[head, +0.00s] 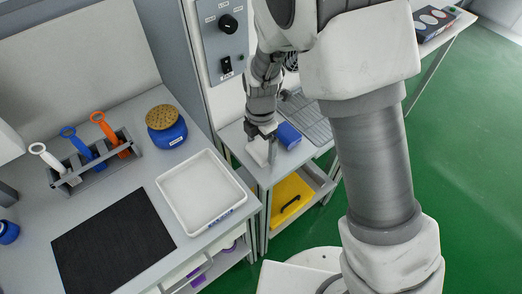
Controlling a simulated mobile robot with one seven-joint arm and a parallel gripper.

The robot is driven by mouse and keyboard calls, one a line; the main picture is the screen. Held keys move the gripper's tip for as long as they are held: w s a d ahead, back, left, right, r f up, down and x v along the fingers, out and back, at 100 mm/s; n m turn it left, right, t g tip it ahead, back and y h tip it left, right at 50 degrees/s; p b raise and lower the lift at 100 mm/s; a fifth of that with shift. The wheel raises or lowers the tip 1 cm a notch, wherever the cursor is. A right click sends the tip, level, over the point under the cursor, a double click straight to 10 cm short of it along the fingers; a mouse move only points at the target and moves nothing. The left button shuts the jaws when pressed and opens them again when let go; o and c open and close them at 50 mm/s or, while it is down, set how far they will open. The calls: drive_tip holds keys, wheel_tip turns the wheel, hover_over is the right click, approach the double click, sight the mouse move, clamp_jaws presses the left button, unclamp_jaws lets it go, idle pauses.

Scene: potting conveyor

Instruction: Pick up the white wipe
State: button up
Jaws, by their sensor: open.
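The white wipe (258,153) appears as a small white shape on the small grey side table, just below my gripper. My gripper (262,137) points down over that table, close above or at the wipe. Its fingers are open; part of the wipe is hidden behind them. I cannot tell whether the fingers touch it. A blue object (289,136) lies just right of my gripper on the same table.
A ribbed grey panel (312,122) lies behind the blue object. Left, a bench holds a white tray (163,206), a black mat (83,252), a blue pot with a perforated tan top (166,133) and a tool rack (100,172).

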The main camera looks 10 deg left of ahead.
sight(261, 148)
drive_tip(key=shift+f, duration=0.25)
drive_tip(key=c, duration=1)
drive_tip(key=shift+r, duration=0.15)
drive_tip(key=shift+r, duration=0.6)
wheel_tip(261, 148, up, 3)
drive_tip(key=shift+r, duration=0.1)
drive_tip(key=s+d+r, duration=0.1)
drive_tip(key=d+r, duration=0.1)
drive_tip(key=d, duration=0.1)
drive_tip(key=s+d+r, duration=0.1)
drive_tip(key=d+r, duration=0.1)
drive_tip(key=d, duration=0.2)
drive_tip(key=s+d+r, duration=0.2)
drive_tip(key=d, duration=0.2)
drive_tip(key=shift+r, duration=0.2)
